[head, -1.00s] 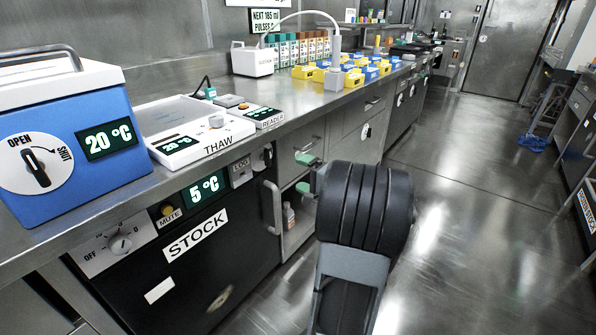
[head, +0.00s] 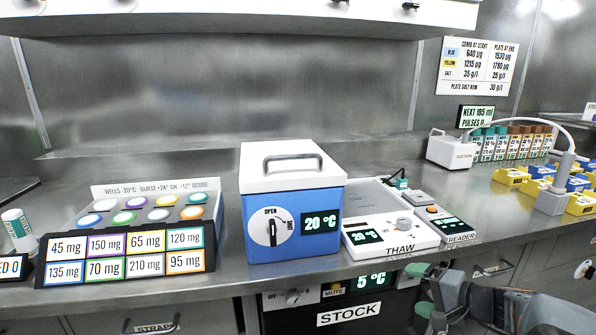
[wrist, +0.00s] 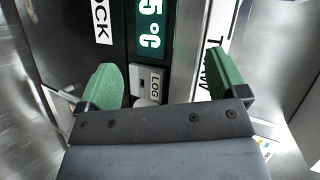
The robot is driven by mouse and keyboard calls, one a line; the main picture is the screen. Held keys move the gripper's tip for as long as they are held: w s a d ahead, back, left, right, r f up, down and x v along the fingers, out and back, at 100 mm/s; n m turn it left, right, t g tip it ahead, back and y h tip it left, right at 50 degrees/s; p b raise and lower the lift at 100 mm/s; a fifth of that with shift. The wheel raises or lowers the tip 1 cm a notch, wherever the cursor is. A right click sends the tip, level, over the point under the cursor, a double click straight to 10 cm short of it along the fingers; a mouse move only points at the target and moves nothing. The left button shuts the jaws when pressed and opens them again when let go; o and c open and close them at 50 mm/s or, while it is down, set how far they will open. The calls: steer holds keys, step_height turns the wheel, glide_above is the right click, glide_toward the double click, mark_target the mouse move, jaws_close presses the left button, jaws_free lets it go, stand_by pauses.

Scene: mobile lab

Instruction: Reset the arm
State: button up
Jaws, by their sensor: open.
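My gripper (head: 428,290) has green fingertips and shows at the lower right of the head view, in front of the counter's front edge, just right of the STOCK unit (head: 346,314). In the wrist view my gripper (wrist: 165,85) is open, its two green fingers wide apart with nothing between them. Beyond the fingers are the black STOCK front with its 5 °C display (wrist: 150,25) and a grey LOG panel (wrist: 149,82). The rest of my arm runs off the lower right of the head view.
On the counter stand a well block with coloured caps (head: 140,228), a blue box reading 20 °C (head: 262,212), a white THAW unit (head: 385,222) and a READER (head: 450,228). Yellow and blue blocks (head: 515,177) and a white device (head: 452,150) stand to the right.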

steer(key=s+a+r+n+g+h+p, duration=0.3)
steer(key=s+a+r+n+g+p, duration=0.3)
steer(key=a+r+p, duration=0.6)
steer(key=s+r+n+h+p, duration=0.4)
steer(key=s+r+h+p, duration=0.1)
steer(key=r+p, duration=0.7)
steer(key=shift+s+g+p, duration=0.3)
steer(key=shift+s+p, duration=0.1)
steer(key=shift+s, duration=0.15)
steer(key=shift+c, duration=0.3)
